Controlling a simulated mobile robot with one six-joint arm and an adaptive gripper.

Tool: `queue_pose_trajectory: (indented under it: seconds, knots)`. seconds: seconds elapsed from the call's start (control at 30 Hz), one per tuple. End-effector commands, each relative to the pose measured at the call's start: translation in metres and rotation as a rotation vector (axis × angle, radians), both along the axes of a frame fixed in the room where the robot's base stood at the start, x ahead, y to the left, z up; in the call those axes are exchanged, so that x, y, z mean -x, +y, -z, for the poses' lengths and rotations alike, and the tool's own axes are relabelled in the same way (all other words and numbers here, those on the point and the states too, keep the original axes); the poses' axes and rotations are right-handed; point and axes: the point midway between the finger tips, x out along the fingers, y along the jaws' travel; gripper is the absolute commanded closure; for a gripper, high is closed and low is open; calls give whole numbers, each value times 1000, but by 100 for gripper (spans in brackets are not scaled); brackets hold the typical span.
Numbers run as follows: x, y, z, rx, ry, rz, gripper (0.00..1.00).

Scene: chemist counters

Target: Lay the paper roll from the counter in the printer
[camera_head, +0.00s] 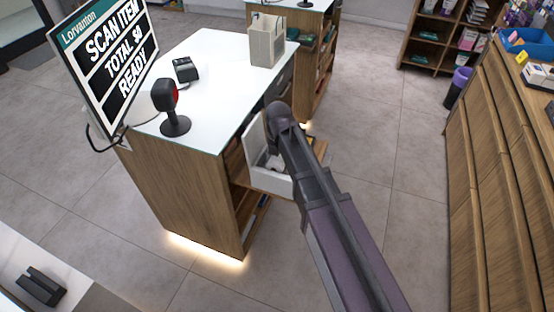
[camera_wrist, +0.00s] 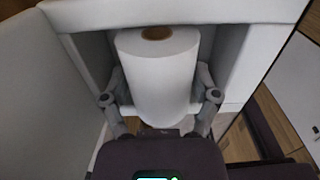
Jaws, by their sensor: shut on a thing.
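The white paper roll (camera_wrist: 158,70) stands large in the middle of the wrist view, its brown core facing up in the picture. My gripper (camera_wrist: 160,97) has one finger on each side of the roll and is shut on it. The roll is within the opening of the white printer (camera_wrist: 235,12); whether it touches the bottom cannot be told. In the head view the printer (camera_head: 254,142) sits on a pulled-out shelf in the counter's side, its lid raised. My arm hides the gripper and most of the roll there.
The white-topped counter (camera_head: 215,60) carries a scanner (camera_head: 172,105), a small card terminal (camera_head: 185,69), a pale box (camera_head: 266,42) and a large screen (camera_head: 105,55). A wooden drawer cabinet (camera_head: 490,170) stands at the right. The floor between (camera_head: 385,150) is clear.

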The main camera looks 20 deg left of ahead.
Motion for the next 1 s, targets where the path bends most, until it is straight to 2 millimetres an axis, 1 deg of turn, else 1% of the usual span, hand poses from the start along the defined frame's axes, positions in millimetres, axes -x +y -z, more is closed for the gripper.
queue_pose_trajectory:
  seconds: [1.0]
  knots:
    - [0, 0, 19, 0, 0, -1, 74]
